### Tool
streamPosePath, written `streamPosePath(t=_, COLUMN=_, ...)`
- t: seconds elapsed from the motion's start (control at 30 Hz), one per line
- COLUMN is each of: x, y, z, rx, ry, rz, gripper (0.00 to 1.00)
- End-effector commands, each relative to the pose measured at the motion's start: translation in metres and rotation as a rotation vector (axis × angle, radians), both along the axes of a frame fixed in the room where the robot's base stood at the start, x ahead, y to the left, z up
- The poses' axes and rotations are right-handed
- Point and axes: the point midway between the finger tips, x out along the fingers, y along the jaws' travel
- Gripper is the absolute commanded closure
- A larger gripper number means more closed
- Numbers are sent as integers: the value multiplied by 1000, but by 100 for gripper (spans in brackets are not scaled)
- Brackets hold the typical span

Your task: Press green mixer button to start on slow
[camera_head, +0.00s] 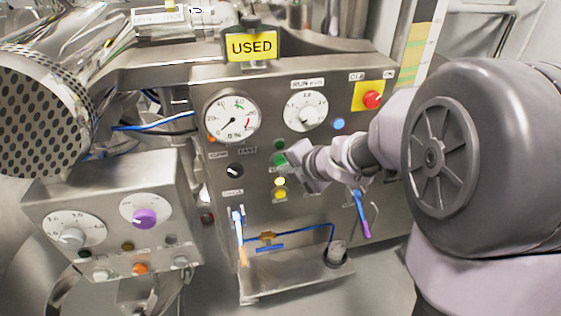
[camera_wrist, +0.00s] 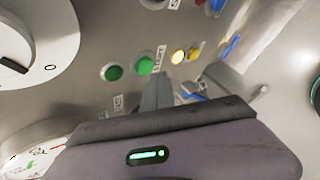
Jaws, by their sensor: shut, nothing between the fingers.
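On the steel control panel (camera_head: 270,98), a darker green button (camera_head: 280,145) sits above a brighter green button (camera_head: 277,160). In the wrist view the darker green button (camera_wrist: 113,73) is left of the brighter green one (camera_wrist: 147,63). My gripper (camera_head: 290,157) is shut and empty, with its tips close beside the brighter green button. In the wrist view my gripper (camera_wrist: 157,82) points at the panel just below that button. I cannot tell whether the tips touch it. The small labels by the buttons are too blurred to read surely.
Two yellow buttons (camera_head: 280,188) sit below the green ones. A black knob (camera_head: 234,171) is to their left. A red button on a yellow plate (camera_head: 372,99) is at the upper right. A smaller control box (camera_head: 115,215) stands at left, and a pipe and tray (camera_head: 290,275) lie below.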

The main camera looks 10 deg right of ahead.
Motion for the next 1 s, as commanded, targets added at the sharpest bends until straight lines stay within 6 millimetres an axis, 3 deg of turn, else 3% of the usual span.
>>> streamPosePath(t=1.0, x=9, y=0, z=0, rx=0, ry=0, rz=0, gripper=100)
